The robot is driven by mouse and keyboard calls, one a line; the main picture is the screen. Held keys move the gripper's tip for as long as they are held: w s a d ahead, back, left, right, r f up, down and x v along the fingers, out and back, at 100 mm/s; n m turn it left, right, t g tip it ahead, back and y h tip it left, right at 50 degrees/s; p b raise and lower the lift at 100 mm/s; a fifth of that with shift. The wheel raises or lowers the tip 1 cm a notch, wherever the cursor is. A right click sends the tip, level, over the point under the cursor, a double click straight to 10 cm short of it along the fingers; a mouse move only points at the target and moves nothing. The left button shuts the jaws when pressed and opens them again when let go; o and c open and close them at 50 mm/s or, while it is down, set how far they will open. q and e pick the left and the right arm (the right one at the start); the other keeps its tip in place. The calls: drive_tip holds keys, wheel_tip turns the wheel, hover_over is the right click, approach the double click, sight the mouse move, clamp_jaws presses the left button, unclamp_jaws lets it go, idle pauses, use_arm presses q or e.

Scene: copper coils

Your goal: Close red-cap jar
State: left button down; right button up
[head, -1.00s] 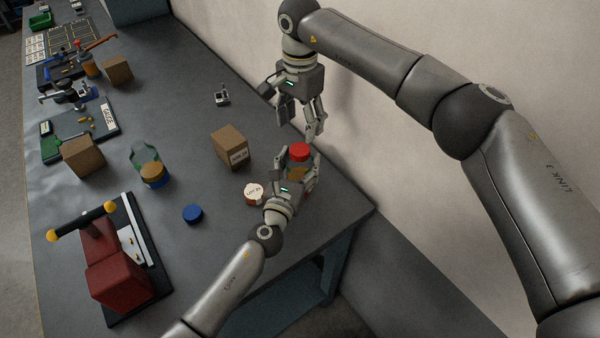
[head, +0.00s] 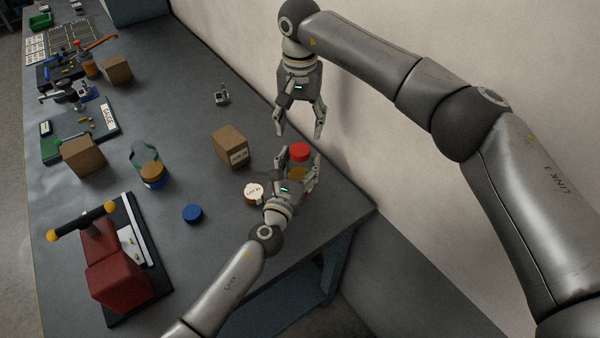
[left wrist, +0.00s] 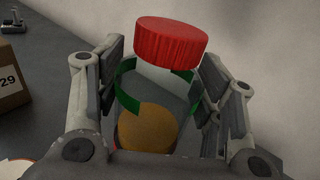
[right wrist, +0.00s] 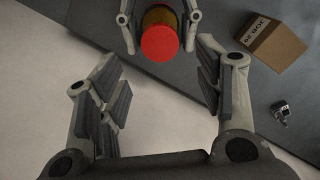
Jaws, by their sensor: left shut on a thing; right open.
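The red cap (head: 299,151) sits on top of the jar (head: 297,173); in the left wrist view the cap (left wrist: 172,41) looks slightly tilted over the clear jar (left wrist: 160,105), which has a green band and orange-brown contents. My left gripper (head: 300,172) is shut around the jar's sides, and its fingers partly hide the jar in the head view. My right gripper (head: 300,132) is open and empty, above and behind the cap, apart from it. In the right wrist view the cap (right wrist: 160,43) lies beyond the open fingers (right wrist: 160,85).
A round white-lidded jar (head: 254,191) stands just left of my left gripper. A cardboard box (head: 230,146), a blue cap (head: 193,213) and another jar (head: 152,172) are farther left. The wall (head: 380,150) is close behind, and the bench edge (head: 372,211) is near at right.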

sight(300, 149)
wheel_tip(300, 149, down, 8)
drive_tip(key=shift+r, duration=0.15)
idle(0.4)
drive_tip(key=c, duration=1)
drive_tip(key=o, duration=1.1)
drive_tip(key=shift+c, duration=0.2)
drive_tip(key=shift+r, duration=2.3)
drive_tip(key=shift+c, duration=0.3)
wheel_tip(300, 149, up, 4)
drive_tip(key=shift+f, duration=0.25)
